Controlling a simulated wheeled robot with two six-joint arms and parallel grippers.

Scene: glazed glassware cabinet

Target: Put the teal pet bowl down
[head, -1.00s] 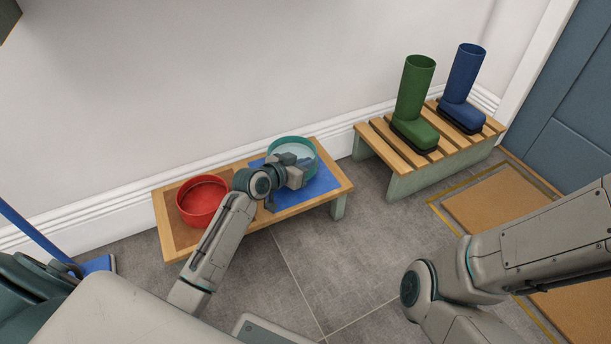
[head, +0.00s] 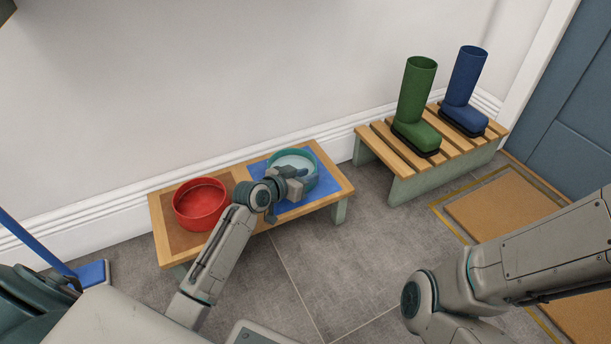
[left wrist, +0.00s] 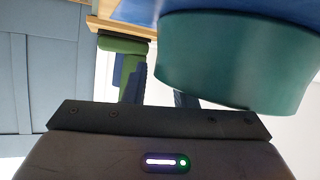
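The teal pet bowl (head: 313,183) is upright over the blue mat (head: 326,187) at the right end of the low wooden bench (head: 240,172). It appears to rest on the mat, though a tiny gap cannot be ruled out. My left gripper (head: 298,182) is at its near rim and hides part of that side. In the left wrist view the bowl (left wrist: 235,60) shows inverted and large, its wall between my fingers (left wrist: 160,85); one finger is partly hidden behind it. My right gripper is out of view.
A red bowl (head: 200,204) stands on the brown left half of the bench. A slatted rack (head: 385,144) with a green boot (head: 415,105) and a blue boot (head: 464,92) stands to the right. The wall is close behind; grey floor (head: 330,270) lies open in front.

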